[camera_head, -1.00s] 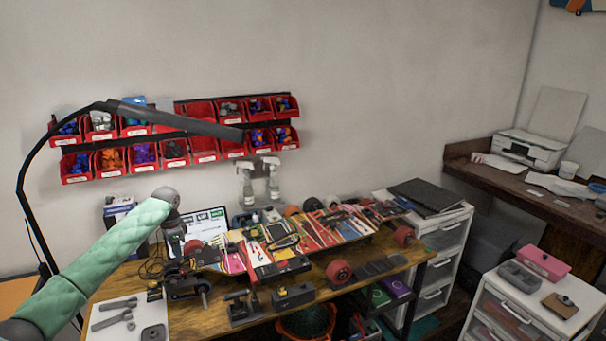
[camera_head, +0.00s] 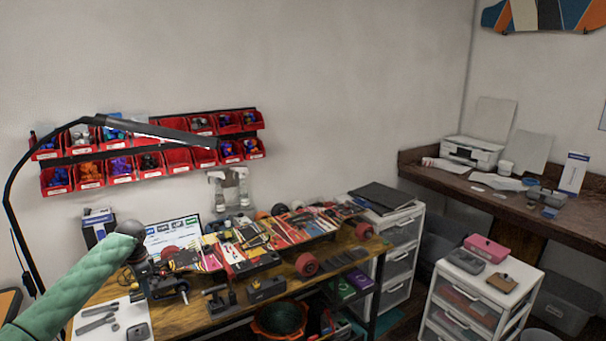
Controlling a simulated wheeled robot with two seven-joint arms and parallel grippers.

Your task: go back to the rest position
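My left arm in a green padded sleeve comes in from the lower left. It ends in a grey wrist joint, and the dark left gripper (camera_head: 143,268) hangs below it over the left part of the wooden workbench (camera_head: 196,314). The gripper is small and dark against the clutter, so I cannot tell whether its fingers are open or shut, or whether they hold anything. My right gripper is not in view. A skateboard deck with bright graphics (camera_head: 245,250) lies across the bench, with red wheels (camera_head: 307,265) near it.
A black lamp (camera_head: 150,132) arches over the bench's left side. Red parts bins (camera_head: 178,158) hang on the wall behind, above spray bottles (camera_head: 230,190). White drawer units (camera_head: 400,262) stand to the right, and a printer (camera_head: 470,152) sits on a desk. Grey tools lie on a white sheet at front left.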

